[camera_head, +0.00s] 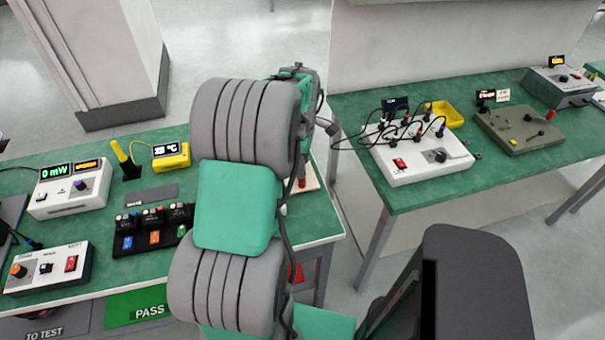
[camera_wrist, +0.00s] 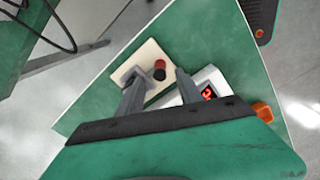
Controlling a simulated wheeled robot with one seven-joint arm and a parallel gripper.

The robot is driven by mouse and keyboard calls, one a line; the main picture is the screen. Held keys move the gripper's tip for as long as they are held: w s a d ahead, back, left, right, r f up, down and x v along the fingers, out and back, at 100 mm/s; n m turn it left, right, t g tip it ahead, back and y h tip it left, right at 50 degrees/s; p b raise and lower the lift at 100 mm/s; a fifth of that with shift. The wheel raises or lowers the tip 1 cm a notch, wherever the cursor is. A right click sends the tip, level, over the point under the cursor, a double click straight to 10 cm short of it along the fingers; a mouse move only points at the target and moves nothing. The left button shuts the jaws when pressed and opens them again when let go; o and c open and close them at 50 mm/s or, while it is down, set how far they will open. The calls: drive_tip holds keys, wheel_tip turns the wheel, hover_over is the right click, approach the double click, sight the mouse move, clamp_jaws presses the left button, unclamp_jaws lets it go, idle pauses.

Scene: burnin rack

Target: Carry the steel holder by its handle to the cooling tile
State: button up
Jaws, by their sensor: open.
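In the wrist view, my gripper (camera_wrist: 171,73) is open, its two grey fingers pointing down over the green bench. A pale cream tile (camera_wrist: 131,68) lies beneath it. A small upright piece with a dark top and red side (camera_wrist: 159,64) stands over the tile, close beside the left fingertip; it looks like the holder's handle. The finger hides part of it, and I cannot tell whether they touch. No steel body shows clearly. In the head view, the red piece (camera_head: 301,183) and the tile's edge (camera_head: 313,180) show beside my arm, which hides the rest.
The left bench holds a white meter (camera_head: 72,190), a black rack (camera_head: 150,229) and a switch box (camera_head: 47,268). A second bench (camera_head: 410,190) stands right, across a gap.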

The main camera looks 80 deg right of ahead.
wheel_tip(320, 180, up, 7)
drive_tip(key=w+a+r+t+h, duration=0.1)
drive_tip(key=w+a+r, duration=0.1)
drive_tip(key=w+a, duration=0.85)
drive_tip(key=w+a+r, duration=0.2)
drive_tip(key=w+a, duration=0.7)
drive_tip(key=w, duration=0.3)
drive_tip(key=w+a+f+t+y, duration=0.1)
drive_tip(key=a+t, duration=0.1)
drive_tip(key=a, duration=2.6)
drive_tip(key=shift+w+f, duration=0.25)
drive_tip(key=shift+f, duration=0.15)
